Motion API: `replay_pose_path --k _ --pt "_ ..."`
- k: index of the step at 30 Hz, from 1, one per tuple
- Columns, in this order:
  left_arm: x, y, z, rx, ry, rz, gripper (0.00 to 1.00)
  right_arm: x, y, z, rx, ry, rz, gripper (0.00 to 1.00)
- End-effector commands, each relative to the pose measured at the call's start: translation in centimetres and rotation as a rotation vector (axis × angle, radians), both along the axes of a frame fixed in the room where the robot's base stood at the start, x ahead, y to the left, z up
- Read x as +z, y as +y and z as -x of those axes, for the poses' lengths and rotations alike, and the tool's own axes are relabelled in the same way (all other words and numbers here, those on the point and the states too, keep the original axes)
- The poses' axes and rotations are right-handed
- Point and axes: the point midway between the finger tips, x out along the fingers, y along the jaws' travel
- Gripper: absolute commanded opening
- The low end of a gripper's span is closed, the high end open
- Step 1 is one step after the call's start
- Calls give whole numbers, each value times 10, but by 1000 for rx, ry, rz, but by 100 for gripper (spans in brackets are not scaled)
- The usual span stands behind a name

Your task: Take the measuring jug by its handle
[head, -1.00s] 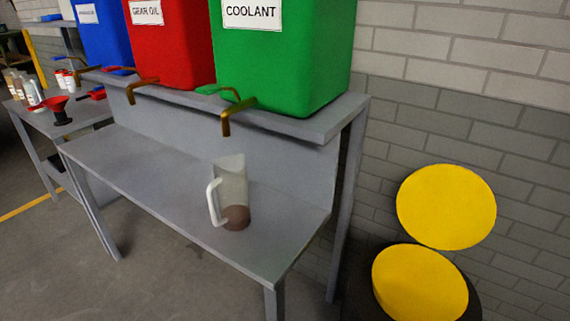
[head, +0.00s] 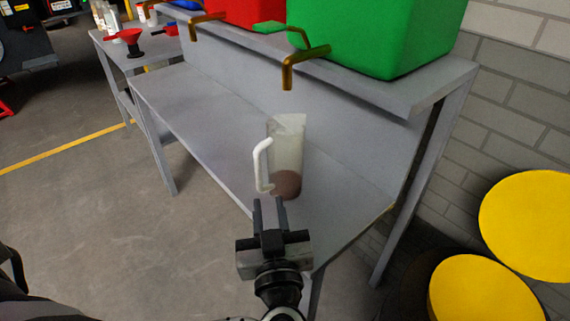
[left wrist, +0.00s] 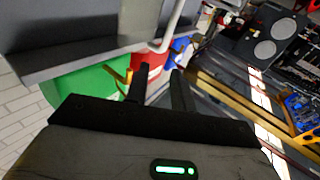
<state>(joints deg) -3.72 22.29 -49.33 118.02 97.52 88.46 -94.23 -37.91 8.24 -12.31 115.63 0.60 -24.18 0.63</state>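The measuring jug (head: 289,150) stands upright on the lower shelf of the grey bench, under the green container's tap. It is clear, with something brown at its bottom. Its white handle (head: 258,166) is on its left side. My left gripper (head: 270,203) is in front of the jug, just below the handle in the picture, with its two fingers apart and nothing between them. In the left wrist view the open fingers (left wrist: 159,74) point toward the white handle (left wrist: 172,30), which shows beyond them. I see no contact with the jug. My right gripper is not in view.
The bench (head: 205,105) carries a green container (head: 385,35) and a red one (head: 250,10) with brass taps above the shelf. A side table with a red funnel (head: 131,40) stands at the left. Yellow-topped drums (head: 530,225) stand at the right. The shelf left of the jug is clear.

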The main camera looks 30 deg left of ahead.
Motion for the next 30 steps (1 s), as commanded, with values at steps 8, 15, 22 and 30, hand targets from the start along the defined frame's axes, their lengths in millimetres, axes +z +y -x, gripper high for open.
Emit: replay_pose_path --k 8,15,22,30 --pt "-11 23 -17 55 99 -18 24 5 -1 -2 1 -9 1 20" --pt "-11 55 -58 54 97 -16 24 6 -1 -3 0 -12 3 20" --pt "-13 71 -78 52 99 -13 24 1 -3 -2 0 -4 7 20" --pt "-14 88 -103 53 96 -16 24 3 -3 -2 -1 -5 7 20"
